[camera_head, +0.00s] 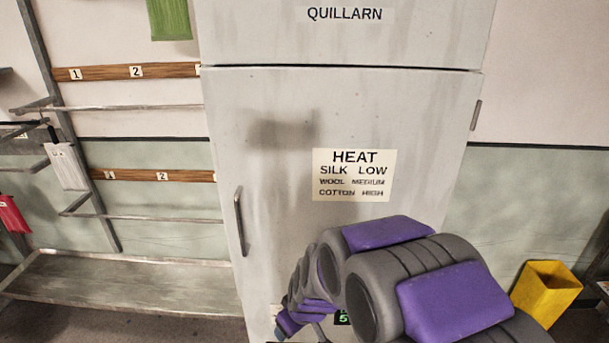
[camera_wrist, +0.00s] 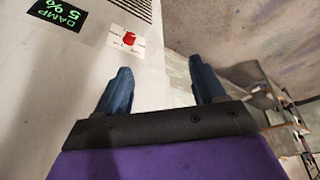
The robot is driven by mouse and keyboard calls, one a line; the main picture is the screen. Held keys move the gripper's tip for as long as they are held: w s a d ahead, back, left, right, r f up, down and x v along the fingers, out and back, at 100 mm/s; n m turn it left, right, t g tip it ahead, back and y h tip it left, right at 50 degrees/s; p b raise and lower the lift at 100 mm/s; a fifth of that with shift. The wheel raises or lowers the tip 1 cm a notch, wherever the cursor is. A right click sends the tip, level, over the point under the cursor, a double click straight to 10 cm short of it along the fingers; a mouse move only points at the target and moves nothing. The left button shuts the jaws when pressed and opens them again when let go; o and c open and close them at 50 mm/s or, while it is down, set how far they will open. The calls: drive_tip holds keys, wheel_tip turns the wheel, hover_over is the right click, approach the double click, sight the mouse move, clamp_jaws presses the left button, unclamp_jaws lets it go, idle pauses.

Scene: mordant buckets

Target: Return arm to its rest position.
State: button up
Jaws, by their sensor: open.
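My arm is grey and purple and reaches forward and down across the lower middle of the head view. My gripper (camera_wrist: 162,88) shows in the wrist view with two blue fingers spread apart and nothing between them. In the head view the arm's far end is low in front of the white cabinet (camera_head: 335,110), and its fingertips are hard to make out. In the wrist view the cabinet face (camera_wrist: 60,80) lies to the left of and beyond the fingers. I cannot tell whether a finger touches it.
The cabinet has a door handle (camera_head: 240,221) and a HEAT sign (camera_head: 354,175). A metal rack with a low shelf (camera_head: 120,280) stands left. A yellow bucket (camera_head: 545,290) stands at the right. A green DAMP 5% display (camera_wrist: 56,14) is on the cabinet.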

drive_tip(key=s+d+r+m+g, duration=0.1)
drive_tip(key=s+d+r, duration=0.3)
drive_tip(key=s, duration=0.5)
drive_tip(key=s+d+r+m+g+h, duration=0.1)
drive_tip(key=s+d+r+m+g, duration=0.1)
drive_tip(key=s+d, duration=0.5)
drive_tip(key=s+d+r+m+g+h, duration=0.1)
drive_tip(key=s+d+r+m, duration=0.4)
drive_tip(key=s, duration=0.7)
drive_tip(key=shift+s+d+r+g, duration=0.3)
drive_tip(key=shift+s+r+g, duration=0.1)
drive_tip(key=shift+g, duration=0.1)
